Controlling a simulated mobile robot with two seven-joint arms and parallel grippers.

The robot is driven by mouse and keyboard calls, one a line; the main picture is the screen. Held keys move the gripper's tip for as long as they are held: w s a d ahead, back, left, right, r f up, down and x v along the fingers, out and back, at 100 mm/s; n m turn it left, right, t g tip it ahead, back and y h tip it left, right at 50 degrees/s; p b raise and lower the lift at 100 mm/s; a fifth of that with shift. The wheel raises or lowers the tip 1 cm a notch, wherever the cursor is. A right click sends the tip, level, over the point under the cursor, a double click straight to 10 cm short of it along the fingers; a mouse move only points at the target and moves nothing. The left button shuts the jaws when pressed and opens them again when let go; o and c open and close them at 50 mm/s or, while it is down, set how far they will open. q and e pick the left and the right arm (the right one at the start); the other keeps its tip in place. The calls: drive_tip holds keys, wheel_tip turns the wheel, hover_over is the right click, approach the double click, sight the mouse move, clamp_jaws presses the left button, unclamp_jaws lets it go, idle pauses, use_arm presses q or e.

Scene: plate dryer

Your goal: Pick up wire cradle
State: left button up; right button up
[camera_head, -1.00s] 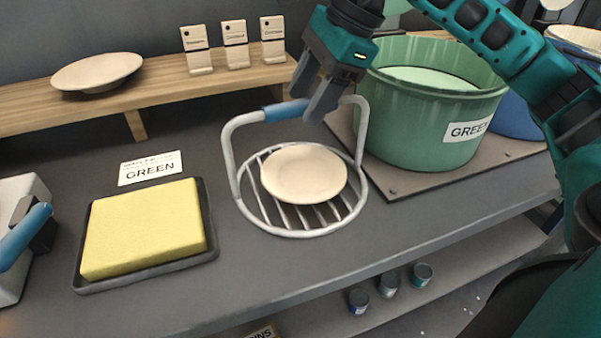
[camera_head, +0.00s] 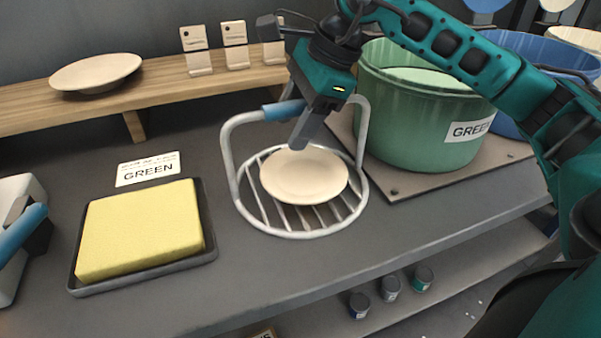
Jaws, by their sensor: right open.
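The wire cradle (camera_head: 228,163) stands on the grey counter, a round wire basket with a tall bail handle that has a blue grip (camera_head: 284,110). A cream plate (camera_head: 303,176) lies in its basket. My right gripper (camera_head: 295,118) is open at the handle, pointing down. Its near finger is in front of the bar, just right of the blue grip, and hides part of the bar. The far finger is mostly hidden, and I cannot tell whether either touches the bar. My left gripper is not in view.
A green tub (camera_head: 420,125) on a brown board stands close right of the cradle. A yellow sponge (camera_head: 140,228) in a dark tray (camera_head: 215,245) is at left. A wooden shelf (camera_head: 165,92) with a plate runs behind. The counter before the cradle is clear.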

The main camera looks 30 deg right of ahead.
drive_tip(key=shift+c, duration=0.5)
drive_tip(key=shift+f, duration=0.1)
drive_tip(key=c, duration=0.9)
drive_tip(key=shift+c, duration=0.2)
drive_tip(key=shift+r, duration=0.2)
